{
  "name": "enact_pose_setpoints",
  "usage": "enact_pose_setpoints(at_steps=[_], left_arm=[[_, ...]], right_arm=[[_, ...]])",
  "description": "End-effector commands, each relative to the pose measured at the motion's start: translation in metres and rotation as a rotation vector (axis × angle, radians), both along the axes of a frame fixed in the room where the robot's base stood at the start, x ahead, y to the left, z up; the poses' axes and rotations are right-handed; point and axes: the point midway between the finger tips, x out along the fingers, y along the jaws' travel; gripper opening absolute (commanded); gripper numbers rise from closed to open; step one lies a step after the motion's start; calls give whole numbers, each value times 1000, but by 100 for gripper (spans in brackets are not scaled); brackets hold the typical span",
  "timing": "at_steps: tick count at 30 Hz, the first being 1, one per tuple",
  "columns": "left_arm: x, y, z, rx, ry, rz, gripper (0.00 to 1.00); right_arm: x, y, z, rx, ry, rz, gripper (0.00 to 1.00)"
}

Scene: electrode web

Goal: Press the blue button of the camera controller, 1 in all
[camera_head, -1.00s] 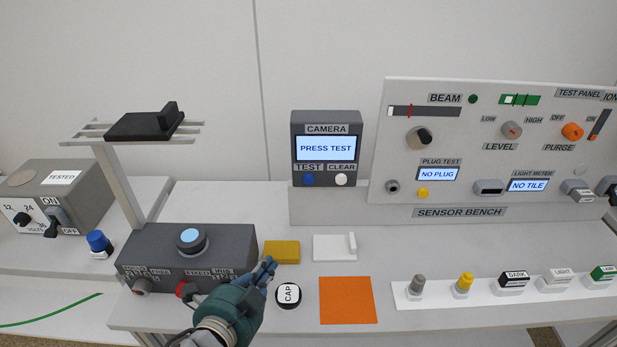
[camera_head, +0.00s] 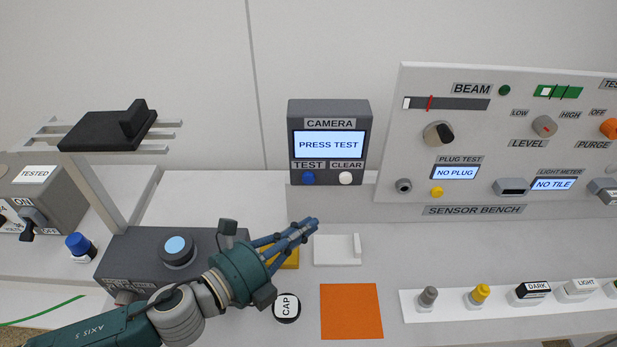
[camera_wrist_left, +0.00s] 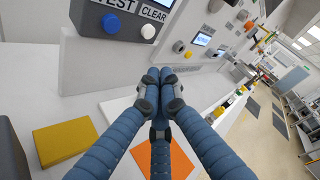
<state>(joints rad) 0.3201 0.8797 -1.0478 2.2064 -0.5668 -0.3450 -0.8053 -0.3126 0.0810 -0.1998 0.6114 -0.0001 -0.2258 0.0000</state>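The camera controller (camera_head: 328,112) is a dark grey box standing upright at the back, its screen (camera_head: 328,145) reading PRESS TEST. Its blue button (camera_head: 308,179) sits under the TEST label, left of the white CLEAR button (camera_head: 346,178). In the left wrist view the blue button (camera_wrist_left: 111,23) is at the upper left and the white button (camera_wrist_left: 148,31) is right of it. My left gripper (camera_head: 314,222) has its blue fingers together, empty, in front of and below the controller, apart from the button. My right gripper is not in view.
A yellow block (camera_head: 290,258), a white piece (camera_head: 334,250), a CAP puck (camera_head: 286,308) and an orange square (camera_head: 350,312) lie on the bench nearby. A dark box with a round light-blue top (camera_head: 176,248) stands left. The sensor bench panel (camera_head: 480,130) rises at right.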

Motion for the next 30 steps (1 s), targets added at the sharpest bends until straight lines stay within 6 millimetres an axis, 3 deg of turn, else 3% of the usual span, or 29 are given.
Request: enact_pose_setpoints(at_steps=[2,5,12,15,21,30], left_arm=[[2,0,0,-1,-1,2,0],[8,0,1,-1,-1,1,0],[40,0,1,0,-2,3,0],[54,0,1,-1,-1,3,0],[77,0,2,-2,1,3,0],[89,0,1,-3,1,2,0]], right_arm=[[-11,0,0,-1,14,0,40],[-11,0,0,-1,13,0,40],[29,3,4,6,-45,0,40],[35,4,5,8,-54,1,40],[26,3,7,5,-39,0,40],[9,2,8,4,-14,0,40]])
